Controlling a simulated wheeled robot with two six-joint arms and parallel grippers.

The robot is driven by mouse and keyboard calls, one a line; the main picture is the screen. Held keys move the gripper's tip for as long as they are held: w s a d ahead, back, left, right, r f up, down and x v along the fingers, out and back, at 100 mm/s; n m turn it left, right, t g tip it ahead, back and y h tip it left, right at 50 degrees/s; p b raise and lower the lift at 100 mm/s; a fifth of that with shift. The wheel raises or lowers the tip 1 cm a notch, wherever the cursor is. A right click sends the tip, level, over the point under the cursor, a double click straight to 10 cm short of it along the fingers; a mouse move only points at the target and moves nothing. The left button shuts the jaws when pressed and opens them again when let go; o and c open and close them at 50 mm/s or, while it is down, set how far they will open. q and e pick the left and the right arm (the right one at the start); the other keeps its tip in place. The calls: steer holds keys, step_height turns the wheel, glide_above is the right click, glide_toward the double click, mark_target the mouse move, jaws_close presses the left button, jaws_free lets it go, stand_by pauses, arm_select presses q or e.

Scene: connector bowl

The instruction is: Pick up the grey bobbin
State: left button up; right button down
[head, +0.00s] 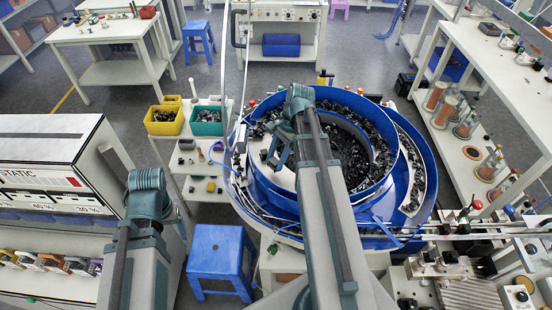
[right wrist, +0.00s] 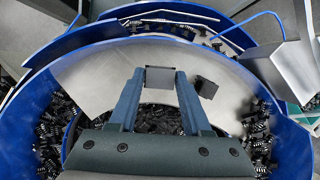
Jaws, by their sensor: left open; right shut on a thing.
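My right gripper (right wrist: 159,76) is shut on a small grey block-like piece, which I take to be the grey bobbin (right wrist: 159,79). Its two blue-grey fingers press on the piece's left and right sides. It is over the pale metal floor inside the blue bowl; I cannot tell whether it touches that floor. In the head view the right gripper (head: 278,152) is over the bowl's left inner part, partly behind my arm, and the piece is too small to make out. My left arm is at the left, but its gripper does not show.
The blue bowl (head: 262,187) has high walls and holds many black parts. A loose dark block (right wrist: 205,87) lies just right of the held piece. A blue stool (head: 221,252) stands left of the bowl's base, and yellow (head: 163,127) and teal (head: 207,129) bins are beyond it.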

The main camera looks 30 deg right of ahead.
steer(key=w+d, duration=0.2)
steer(key=w, duration=0.2)
steer(key=w+d+r, duration=0.1)
steer(key=w+d, duration=0.1)
steer(key=w, duration=0.3)
steer(key=w+d+r+p, duration=0.1)
steer(key=w+d, duration=0.2)
steer(key=w, duration=0.2)
steer(key=shift+w, duration=0.15)
